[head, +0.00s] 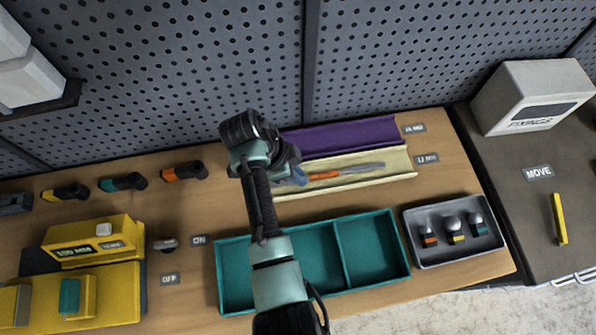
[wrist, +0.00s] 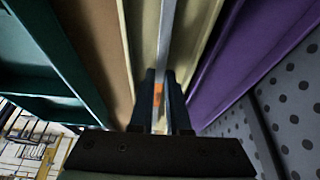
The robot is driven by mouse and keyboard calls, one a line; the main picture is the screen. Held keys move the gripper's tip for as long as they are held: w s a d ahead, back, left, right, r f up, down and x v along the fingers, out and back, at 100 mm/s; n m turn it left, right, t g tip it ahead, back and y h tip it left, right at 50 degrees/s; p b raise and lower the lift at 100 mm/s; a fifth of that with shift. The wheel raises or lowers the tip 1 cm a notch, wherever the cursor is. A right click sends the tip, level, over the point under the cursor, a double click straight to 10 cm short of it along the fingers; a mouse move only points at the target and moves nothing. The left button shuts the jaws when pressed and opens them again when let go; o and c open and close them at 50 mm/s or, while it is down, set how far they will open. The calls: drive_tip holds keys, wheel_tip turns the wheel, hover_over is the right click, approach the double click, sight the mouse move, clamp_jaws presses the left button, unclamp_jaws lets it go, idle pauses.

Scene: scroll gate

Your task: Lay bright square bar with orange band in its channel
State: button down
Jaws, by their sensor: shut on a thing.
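The bright square bar (head: 362,168) with its orange band (head: 325,175) runs lengthwise along the cream channel (head: 402,164) in the head view. My gripper (head: 299,178) is shut on the bar near its left end. In the wrist view my gripper (wrist: 163,92) has the bar (wrist: 167,28) between its fingers, with the orange band (wrist: 158,94) showing there. The bar lines up closely with the cream channel (wrist: 143,35). Whether it touches the channel floor, I cannot tell. My arm and gripper hide its left end in the head view.
A purple channel (head: 350,134) lies behind the cream one. A teal tray (head: 372,245) stands in front, with a grey tray (head: 465,255) of several small pieces to its right. A yellow machine (head: 95,250) is at the left. A pegboard (head: 180,80) rises behind.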

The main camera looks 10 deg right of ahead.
drive_tip(key=c, duration=0.9)
unclamp_jaws()
drive_tip(key=shift+r, duration=0.1)
drive_tip(key=p+v, duration=0.1)
drive_tip(key=v, duration=1.1)
